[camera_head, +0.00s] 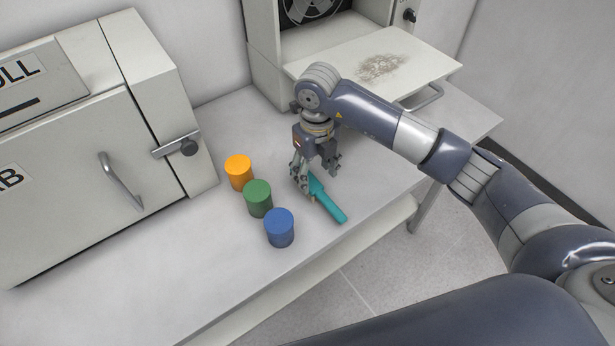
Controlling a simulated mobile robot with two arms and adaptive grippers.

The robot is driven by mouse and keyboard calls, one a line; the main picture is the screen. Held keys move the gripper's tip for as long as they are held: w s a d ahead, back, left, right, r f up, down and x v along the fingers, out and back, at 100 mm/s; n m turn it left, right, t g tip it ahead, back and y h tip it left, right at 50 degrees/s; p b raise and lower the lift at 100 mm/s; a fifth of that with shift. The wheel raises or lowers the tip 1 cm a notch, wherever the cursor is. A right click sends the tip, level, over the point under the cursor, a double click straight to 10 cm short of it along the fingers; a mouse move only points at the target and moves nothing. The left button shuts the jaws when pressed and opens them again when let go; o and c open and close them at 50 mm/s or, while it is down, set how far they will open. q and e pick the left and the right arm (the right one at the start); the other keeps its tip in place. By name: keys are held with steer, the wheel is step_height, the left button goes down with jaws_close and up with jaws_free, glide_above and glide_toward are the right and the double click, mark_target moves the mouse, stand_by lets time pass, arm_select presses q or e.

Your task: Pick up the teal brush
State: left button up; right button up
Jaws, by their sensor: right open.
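The teal brush (329,205) lies on the light grey table, its handle pointing toward the table's front edge. My right gripper (318,193) points down over the brush's far end, with its fingers apart. The fingers hide part of that end, and I cannot tell whether they touch it. My left gripper is not in view.
Orange (239,172), green (258,198) and blue (280,227) cylinders stand in a row left of the brush. A closed grey cabinet (75,150) stands at the left. An open furnace door (375,62) juts out behind my right gripper. The table's front left (150,290) is clear.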

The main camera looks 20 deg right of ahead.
mark_target(314, 185)
steer(key=shift+f, duration=0.85)
steer(key=shift+w+f+p, duration=0.1)
steer(key=shift+f+p, duration=0.25)
step_height(314, 185, down, 4)
steer(key=shift+w+f+p, duration=0.1)
steer(key=shift+f+p, duration=0.1)
steer(key=shift+p, duration=0.85)
steer(key=shift+f, duration=0.2)
steer(key=shift+w, duration=0.1)
steer(key=shift+c, duration=1.4)
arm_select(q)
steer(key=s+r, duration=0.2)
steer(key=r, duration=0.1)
arm_select(e)
steer(key=c, duration=0.9)
